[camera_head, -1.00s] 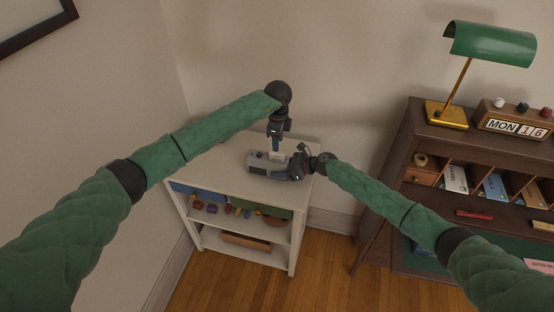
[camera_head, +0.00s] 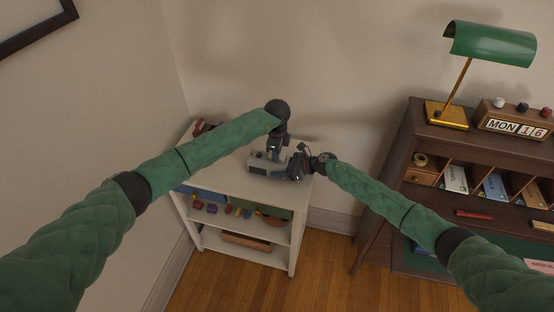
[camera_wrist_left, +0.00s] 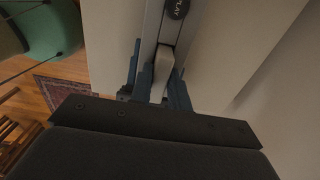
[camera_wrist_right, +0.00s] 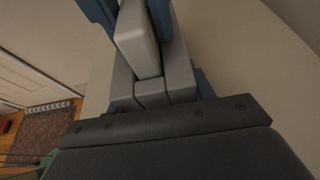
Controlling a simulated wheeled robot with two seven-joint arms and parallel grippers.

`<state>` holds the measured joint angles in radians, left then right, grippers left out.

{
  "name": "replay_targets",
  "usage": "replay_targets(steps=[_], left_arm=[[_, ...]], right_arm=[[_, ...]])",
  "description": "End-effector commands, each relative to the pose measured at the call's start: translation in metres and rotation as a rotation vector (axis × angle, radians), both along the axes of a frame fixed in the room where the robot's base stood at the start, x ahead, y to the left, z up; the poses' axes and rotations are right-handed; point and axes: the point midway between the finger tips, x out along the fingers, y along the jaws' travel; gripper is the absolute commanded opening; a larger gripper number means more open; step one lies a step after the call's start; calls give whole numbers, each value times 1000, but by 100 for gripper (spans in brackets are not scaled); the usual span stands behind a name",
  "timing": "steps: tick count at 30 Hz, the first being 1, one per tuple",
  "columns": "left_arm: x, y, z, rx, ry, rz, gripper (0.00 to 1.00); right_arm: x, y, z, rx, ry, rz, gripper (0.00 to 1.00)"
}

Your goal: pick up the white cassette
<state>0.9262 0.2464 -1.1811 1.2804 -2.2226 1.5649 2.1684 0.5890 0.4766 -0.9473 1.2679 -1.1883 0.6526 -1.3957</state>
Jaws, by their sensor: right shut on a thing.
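The grey cassette player (camera_head: 258,160) lies on top of the white shelf unit (camera_head: 228,160). My left gripper (camera_head: 275,155) points down at the player. In the left wrist view, a narrow whitish piece (camera_wrist_left: 163,66), apparently the white cassette, stands between the left fingers (camera_wrist_left: 157,80), which look apart. A dark PLAY button shows beyond them. My right gripper (camera_head: 296,168) is shut on the player's right end. In the right wrist view, a pale slab (camera_wrist_right: 135,38) sits between the right fingers (camera_wrist_right: 133,12); I cannot tell which part it is. The cassette is hidden in the head view.
Dark reddish items (camera_head: 202,127) lie at the shelf top's back left. Lower shelves hold small coloured toys (camera_head: 230,209) and a wooden tray (camera_head: 246,241). A dark desk (camera_head: 412,125) with a green lamp (camera_head: 492,44) stands at the right. The wall is close behind.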

Motion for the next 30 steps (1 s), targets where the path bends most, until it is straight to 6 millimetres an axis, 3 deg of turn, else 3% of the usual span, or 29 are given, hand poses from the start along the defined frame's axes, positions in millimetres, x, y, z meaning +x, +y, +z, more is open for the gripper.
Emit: replay_targets(steps=[3, 14, 30], left_arm=[[0, 0, 0, 0, 0, 0, 0], [0, 0, 7, 0, -1, 0, 0], [0, 0, 90, 0, -1, -1, 0]], right_arm=[[0, 0, 0, 0, 0, 0, 14], [0, 0, 0, 0, 0, 0, 14], [0, 0, 0, 0, 0, 0, 14]])
